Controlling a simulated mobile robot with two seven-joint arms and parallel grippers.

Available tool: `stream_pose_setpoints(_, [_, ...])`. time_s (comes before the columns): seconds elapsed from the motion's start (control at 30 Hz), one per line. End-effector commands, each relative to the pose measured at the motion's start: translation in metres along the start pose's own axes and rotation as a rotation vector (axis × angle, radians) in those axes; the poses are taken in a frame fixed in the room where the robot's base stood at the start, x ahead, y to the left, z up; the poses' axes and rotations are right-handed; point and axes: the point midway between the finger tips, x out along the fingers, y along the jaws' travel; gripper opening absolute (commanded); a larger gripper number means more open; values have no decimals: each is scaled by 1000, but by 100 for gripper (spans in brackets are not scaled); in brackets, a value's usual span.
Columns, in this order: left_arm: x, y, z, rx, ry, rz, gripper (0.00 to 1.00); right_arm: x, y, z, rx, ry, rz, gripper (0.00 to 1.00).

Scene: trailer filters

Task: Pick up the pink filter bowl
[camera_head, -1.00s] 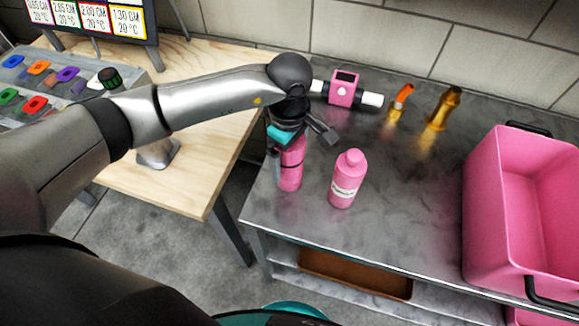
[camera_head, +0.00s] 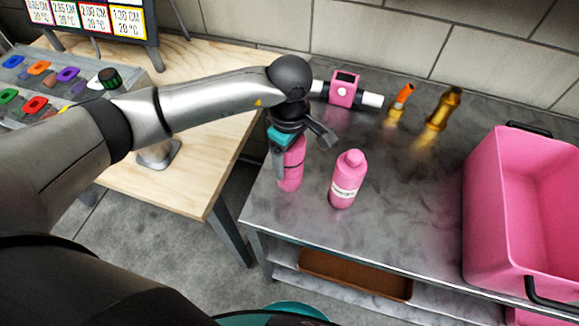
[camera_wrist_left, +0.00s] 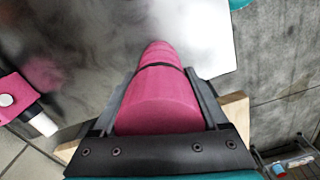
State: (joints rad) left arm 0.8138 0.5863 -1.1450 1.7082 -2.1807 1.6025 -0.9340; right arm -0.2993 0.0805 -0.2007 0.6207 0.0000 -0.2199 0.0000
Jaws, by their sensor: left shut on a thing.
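The pink filter bowl (camera_head: 291,172) is a pink cylinder with a dark band, standing at the left end of the grey metal table (camera_head: 400,225). My left gripper (camera_head: 288,146) is over it from above and shut on it. In the left wrist view the pink filter bowl (camera_wrist_left: 160,98) sits between the dark fingers of my left gripper (camera_wrist_left: 160,90), with a finger on each side. Its upper part is partly hidden by the gripper in the head view. I cannot tell whether it touches the table. My right gripper is not in view.
A pink labelled bottle (camera_head: 347,180) stands close to the right of the bowl. A pink filter housing with white ends (camera_head: 343,89) lies behind. Two brass fittings (camera_head: 441,110) and a large pink bin (camera_head: 485,205) are further right. A wooden table (camera_head: 190,140) is on the left.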

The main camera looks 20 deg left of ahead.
Motion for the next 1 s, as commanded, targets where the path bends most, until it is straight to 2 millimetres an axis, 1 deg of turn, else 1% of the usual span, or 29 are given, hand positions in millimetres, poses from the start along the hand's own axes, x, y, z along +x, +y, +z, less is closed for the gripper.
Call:
stream_pose_setpoints(0.33, [-2, 1, 0, 0, 0, 3, 13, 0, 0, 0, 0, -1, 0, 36])
stream_pose_setpoints(0.47, [-11, 1, -1, 0, 1, 4, 13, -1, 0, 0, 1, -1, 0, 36])
stream_pose_setpoints(0.53, [-19, 2, -1, 0, 1, 5, 13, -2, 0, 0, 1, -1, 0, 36])
stream_pose_setpoints(0.67, [-45, 2, -1, 0, 1, 7, 13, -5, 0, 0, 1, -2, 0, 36])
stream_pose_setpoints(1.0, [-142, 2, -1, 0, 3, 7, 13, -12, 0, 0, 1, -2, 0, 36])
